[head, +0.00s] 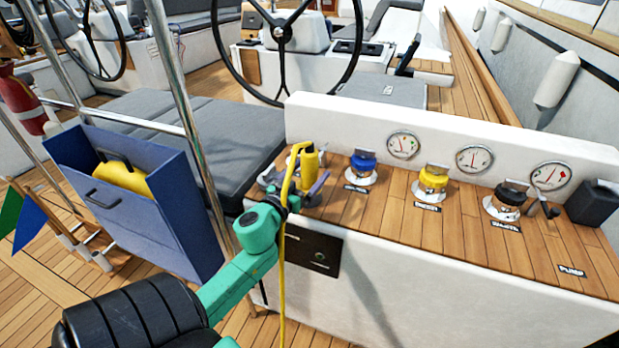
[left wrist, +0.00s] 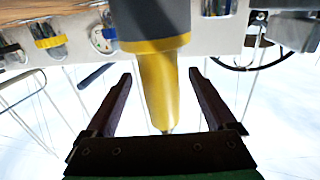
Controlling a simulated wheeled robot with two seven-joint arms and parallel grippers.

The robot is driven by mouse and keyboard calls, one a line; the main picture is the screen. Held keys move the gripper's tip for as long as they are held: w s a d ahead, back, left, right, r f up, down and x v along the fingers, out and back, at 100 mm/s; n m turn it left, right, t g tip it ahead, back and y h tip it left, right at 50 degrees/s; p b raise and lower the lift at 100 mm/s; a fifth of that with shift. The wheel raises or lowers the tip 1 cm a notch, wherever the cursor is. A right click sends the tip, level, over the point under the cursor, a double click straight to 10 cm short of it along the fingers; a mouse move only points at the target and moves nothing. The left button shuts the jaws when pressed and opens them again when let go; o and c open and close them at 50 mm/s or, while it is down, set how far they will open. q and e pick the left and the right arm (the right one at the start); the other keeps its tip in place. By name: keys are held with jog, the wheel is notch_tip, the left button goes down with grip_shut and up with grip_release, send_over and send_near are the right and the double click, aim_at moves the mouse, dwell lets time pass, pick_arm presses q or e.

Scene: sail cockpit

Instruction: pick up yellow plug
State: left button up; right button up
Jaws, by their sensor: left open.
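The yellow plug (head: 309,162) stands about upright at the left end of the wooden-topped console, with a yellow cable (head: 284,230) looping over and hanging down the console's front. In the left wrist view the plug (left wrist: 161,85) shows as a yellow body with a dark grey end, between my two dark fingers. My left gripper (head: 297,185) is open around the plug, with a visible gap on each side. The plug's base is partly hidden in the head view. My right gripper is not in view.
Blue (head: 362,167), yellow (head: 432,184) and black (head: 507,201) capped fittings stand on the console (head: 460,230) to the right. A low white wall with gauges (head: 403,145) rises behind. A steel post (head: 180,95) and a blue box (head: 190,205) stand left of my arm.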

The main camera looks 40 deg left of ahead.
pick_arm(q)
jog(key=w, duration=0.3)
jog(key=shift+w+a, duration=0.35)
jog(key=shift+w, duration=0.05)
jog(key=shift+s, duration=0.1)
jog(key=shift+c, duration=0.3)
grip_shut()
jog(key=shift+r, duration=0.1)
notch_tip(320, 180, up, 23)
jog(key=p, duration=1.1)
